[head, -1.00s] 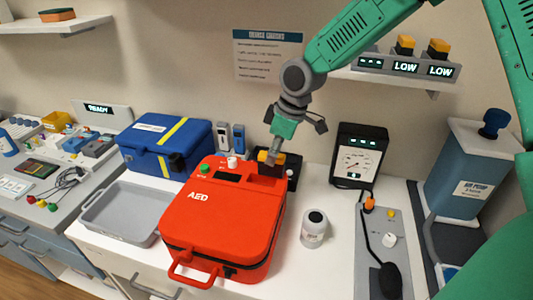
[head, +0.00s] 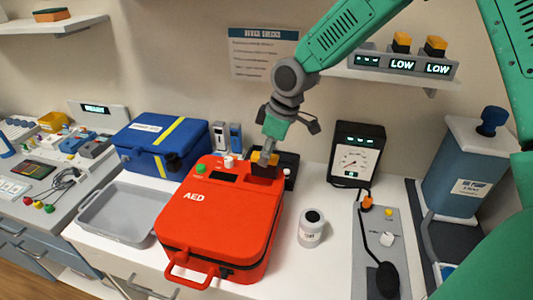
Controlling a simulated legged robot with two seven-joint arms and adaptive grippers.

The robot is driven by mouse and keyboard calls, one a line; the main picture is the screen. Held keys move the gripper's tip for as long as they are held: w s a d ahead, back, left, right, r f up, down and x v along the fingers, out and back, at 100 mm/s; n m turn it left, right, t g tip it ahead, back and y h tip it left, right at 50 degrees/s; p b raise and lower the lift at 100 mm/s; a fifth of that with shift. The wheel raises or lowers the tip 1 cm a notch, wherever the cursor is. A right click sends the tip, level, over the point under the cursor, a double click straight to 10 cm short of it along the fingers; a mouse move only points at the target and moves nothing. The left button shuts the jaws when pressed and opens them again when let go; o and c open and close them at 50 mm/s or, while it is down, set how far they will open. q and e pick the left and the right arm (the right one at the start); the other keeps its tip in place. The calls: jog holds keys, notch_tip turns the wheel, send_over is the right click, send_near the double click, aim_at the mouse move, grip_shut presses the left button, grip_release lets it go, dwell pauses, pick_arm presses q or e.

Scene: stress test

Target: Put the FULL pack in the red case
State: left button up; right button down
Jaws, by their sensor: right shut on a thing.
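My right gripper (head: 268,153) points down and is shut on a small pack with a yellow-orange top and dark body (head: 265,169). The pack is at the back right corner of the red case (head: 222,225), marked AED. I cannot tell whether it sits in a slot or just above the case. No FULL label is readable on it. On the wall shelf, the charger (head: 400,65) has two yellow-topped packs (head: 402,42) over displays reading LOW; its left bay is empty. My left gripper is not in view.
A black tray (head: 291,170) stands behind the case. A grey tray (head: 95,222) and blue case (head: 140,138) lie left. A white bottle (head: 311,231), gauge box (head: 358,150) and grey panel with a bulb (head: 377,225) stand right. The counter around the bottle is clear.

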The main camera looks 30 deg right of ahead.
jog(key=shift+a+r, duration=0.15)
jog(key=shift+a, duration=0.5)
jog(key=shift+a+r, duration=0.2)
jog(key=shift+a, duration=1.1)
jog(key=shift+d+f, duration=0.15)
jog(key=shift+d, duration=0.4)
jog(key=shift+d+f, duration=0.15)
jog(key=shift+d, duration=0.35)
jog(key=shift+a+r, duration=0.15)
jog(key=shift+a, duration=0.95)
jog(key=shift+d+f, duration=0.4)
jog(key=shift+d, duration=0.05)
jog(key=shift+d+f, duration=0.1)
jog(key=shift+d, duration=0.35)
jog(key=c, duration=1.3)
grip_release()
jog(key=shift+o, duration=0.6)
jog(key=shift+a, duration=0.7)
jog(key=shift+r, duration=0.45)
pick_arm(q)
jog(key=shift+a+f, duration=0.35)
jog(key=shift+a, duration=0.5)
pick_arm(e)
send_near(254, 159)
jog(key=shift+s+a+r, duration=0.2)
jog(key=shift+s+r, duration=0.15)
jog(key=shift+r, duration=0.3)
jog(key=shift+s+a+r, duration=0.2)
jog(key=shift+s+r, duration=0.15)
jog(key=shift+r, duration=0.3)
